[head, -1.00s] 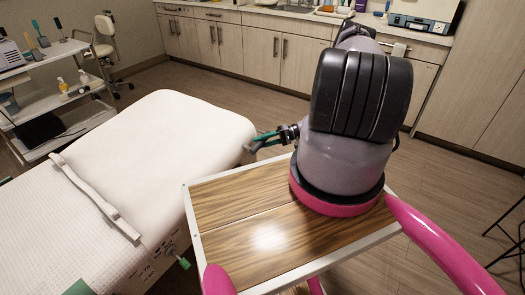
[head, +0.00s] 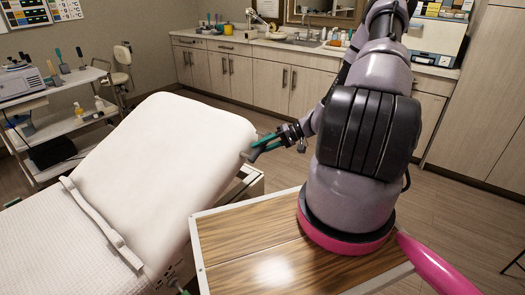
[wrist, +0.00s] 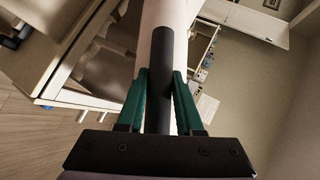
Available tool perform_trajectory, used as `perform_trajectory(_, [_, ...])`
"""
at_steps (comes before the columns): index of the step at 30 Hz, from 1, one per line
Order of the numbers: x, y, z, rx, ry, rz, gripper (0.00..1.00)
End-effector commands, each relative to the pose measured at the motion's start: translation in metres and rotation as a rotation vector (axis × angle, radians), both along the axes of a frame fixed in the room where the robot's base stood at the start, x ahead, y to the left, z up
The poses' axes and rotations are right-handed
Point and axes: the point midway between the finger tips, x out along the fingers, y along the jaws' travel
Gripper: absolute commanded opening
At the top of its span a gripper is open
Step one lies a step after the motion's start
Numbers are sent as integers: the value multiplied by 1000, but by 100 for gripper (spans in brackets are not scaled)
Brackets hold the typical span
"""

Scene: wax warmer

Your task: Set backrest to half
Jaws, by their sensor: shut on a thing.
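The white padded backrest (head: 165,150) of the treatment bed is tilted up from the flat seat section (head: 60,235), with a gap and the bed frame showing under its right edge. My gripper (head: 254,152) is at the backrest's far right edge. In the wrist view its two green fingers (wrist: 161,82) are shut on a dark handle (wrist: 161,50) at the edge of the pale backrest (wrist: 167,12). In the head view the handle is mostly hidden by the fingers.
My wood-topped base fills the lower right, close beside the bed. A white trolley (head: 75,145) with bottles stands at the left. A stool (head: 122,70) and a cabinet row (head: 250,75) stand behind. Floor is open beyond the bed.

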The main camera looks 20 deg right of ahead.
Motion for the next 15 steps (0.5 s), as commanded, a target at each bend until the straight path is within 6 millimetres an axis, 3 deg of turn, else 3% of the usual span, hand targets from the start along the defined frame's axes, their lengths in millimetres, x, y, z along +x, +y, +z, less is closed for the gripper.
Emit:
perform_trajectory(4, [2, -1, 0, 0, -2, -2, 0])
perform_trajectory(5, [2, -1, 0, 0, -2, -2, 42])
perform_trajectory(6, [1, -1, 0, 0, -2, -1, 58])
perform_trajectory(7, [1, -1, 0, 0, -2, -1, 64])
perform_trajectory(15, [0, -1, 0, 1, 0, 0, 64])
